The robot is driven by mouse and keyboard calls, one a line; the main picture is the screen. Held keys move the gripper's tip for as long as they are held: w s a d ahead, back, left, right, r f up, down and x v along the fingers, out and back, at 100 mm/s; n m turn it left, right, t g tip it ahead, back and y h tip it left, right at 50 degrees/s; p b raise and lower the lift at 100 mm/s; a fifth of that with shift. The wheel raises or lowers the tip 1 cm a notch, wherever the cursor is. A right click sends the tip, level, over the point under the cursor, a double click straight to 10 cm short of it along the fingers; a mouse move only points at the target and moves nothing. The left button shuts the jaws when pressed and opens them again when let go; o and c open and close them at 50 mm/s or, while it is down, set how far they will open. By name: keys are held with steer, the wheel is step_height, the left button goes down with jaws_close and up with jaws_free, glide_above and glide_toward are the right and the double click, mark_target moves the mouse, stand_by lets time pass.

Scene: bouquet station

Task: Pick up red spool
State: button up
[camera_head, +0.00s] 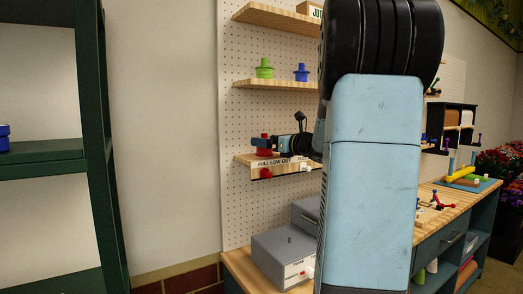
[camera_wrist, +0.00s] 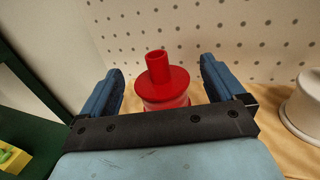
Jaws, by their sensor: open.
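The red spool (camera_wrist: 163,83) stands upright on the wooden shelf, its narrow neck and wide flange facing the wrist camera. My gripper (camera_wrist: 162,72) is open, with one blue finger on each side of the spool and a visible gap at both sides. In the head view, the red spool (camera_head: 263,152) is on the middle shelf, partly covered by my gripper (camera_head: 262,142). The spool's lower part is hidden behind the gripper's dark crossbar in the wrist view.
A white spool (camera_wrist: 304,105) stands right of the red one. A pegboard (camera_wrist: 200,30) rises close behind. A shelf above holds a green spool (camera_head: 264,69) and a blue spool (camera_head: 301,73). Grey boxes (camera_head: 285,258) sit below. A dark green rack (camera_head: 95,150) stands left.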

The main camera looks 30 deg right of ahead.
steer(key=shift+x, duration=0.85)
steer(key=shift+s+f, duration=0.1)
steer(key=c, duration=1)
